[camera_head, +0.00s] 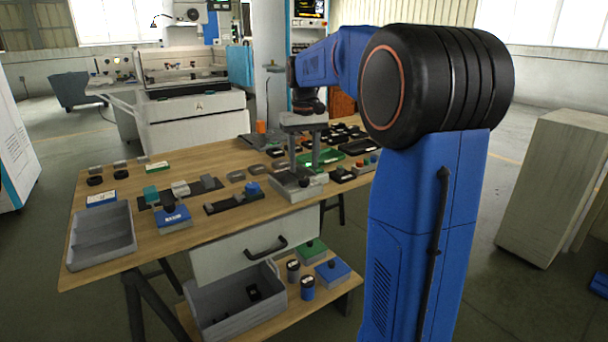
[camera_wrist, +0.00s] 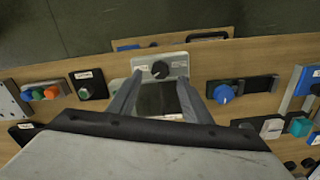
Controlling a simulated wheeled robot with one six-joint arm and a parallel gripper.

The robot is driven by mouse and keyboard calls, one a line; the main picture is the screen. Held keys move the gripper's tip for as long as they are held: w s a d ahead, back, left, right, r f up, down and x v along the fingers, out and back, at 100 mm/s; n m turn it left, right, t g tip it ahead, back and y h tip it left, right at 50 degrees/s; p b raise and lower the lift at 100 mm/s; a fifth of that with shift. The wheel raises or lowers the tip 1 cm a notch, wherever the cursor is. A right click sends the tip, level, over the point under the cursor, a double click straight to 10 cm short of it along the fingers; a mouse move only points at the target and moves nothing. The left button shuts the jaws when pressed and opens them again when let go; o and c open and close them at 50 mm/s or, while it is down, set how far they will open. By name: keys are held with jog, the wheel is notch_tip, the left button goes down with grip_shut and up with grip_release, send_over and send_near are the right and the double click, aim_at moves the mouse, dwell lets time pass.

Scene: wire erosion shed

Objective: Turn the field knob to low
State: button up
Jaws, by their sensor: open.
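A light grey box with a black rotary knob (camera_wrist: 160,69) and a small white label stands in the middle of the wrist view. The label is too small to read, so I cannot tell for sure that this is the field knob. The grey box (camera_head: 290,190) also shows at the table's front edge in the head view, with the dark knob (camera_head: 304,182) on top. My gripper (camera_head: 304,168) points down over this box, open, with nothing held. In the wrist view my gripper's fingers (camera_wrist: 160,84) reach towards the box from either side; contact cannot be told.
A blue knob (camera_wrist: 224,94) on a black base sits to the right. A green-button box (camera_wrist: 86,88) and a panel of coloured buttons (camera_wrist: 42,94) sit to the left. A grey tray (camera_head: 98,254) lies at the wooden table's left end. Below are a drawer and a shelf bin (camera_head: 215,325).

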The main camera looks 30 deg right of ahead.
aim_at(304, 178)
jog(key=shift+f, duration=2.25)
jog(key=c, duration=1.1)
